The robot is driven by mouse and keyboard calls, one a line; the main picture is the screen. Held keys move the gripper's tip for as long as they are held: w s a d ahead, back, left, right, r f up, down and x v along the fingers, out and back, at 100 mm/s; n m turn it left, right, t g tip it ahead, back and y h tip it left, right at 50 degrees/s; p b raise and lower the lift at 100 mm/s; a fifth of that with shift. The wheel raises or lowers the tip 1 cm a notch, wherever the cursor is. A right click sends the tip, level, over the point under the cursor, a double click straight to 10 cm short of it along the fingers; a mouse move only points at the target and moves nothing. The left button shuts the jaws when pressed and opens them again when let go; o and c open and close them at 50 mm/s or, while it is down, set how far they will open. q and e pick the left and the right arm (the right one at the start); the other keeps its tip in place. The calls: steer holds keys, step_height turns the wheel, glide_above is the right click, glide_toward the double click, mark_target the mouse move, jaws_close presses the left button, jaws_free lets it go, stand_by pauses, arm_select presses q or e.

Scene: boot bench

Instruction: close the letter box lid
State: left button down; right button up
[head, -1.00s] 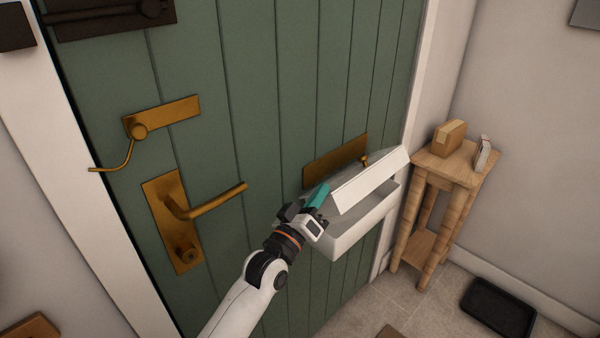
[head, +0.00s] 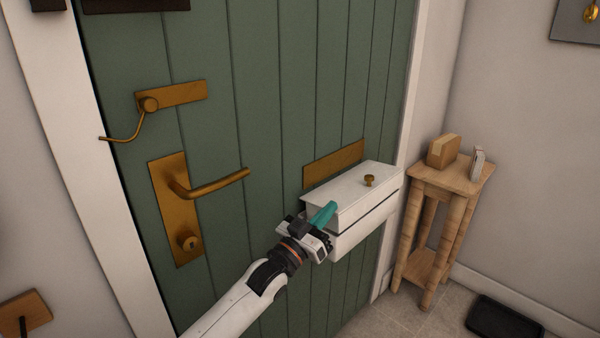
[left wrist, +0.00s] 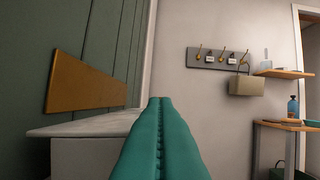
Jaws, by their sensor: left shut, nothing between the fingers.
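The white letter box (head: 358,236) is mounted on the green door below a brass slot plate (head: 334,163). A dark line shows between lid and box along the front. My left gripper (head: 325,213), with teal fingers, is shut and empty at the lid's near left corner; I cannot tell whether it touches. In the left wrist view, the shut fingers (left wrist: 160,140) point past the white lid top (left wrist: 85,125). My right gripper is not in view.
A brass door handle (head: 215,184) projects left of my gripper. A black tray (head: 504,318) lies on the floor.

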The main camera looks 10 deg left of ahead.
arm_select(q)
steer(key=shift+f+m+g+h, duration=0.3)
steer(key=shift+f+m+h, duration=0.3)
steer(key=shift+m, duration=0.4)
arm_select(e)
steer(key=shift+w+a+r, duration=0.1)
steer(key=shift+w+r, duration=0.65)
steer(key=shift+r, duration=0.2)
arm_select(q)
steer(key=shift+s+f, duration=0.1)
steer(key=shift+f, duration=0.05)
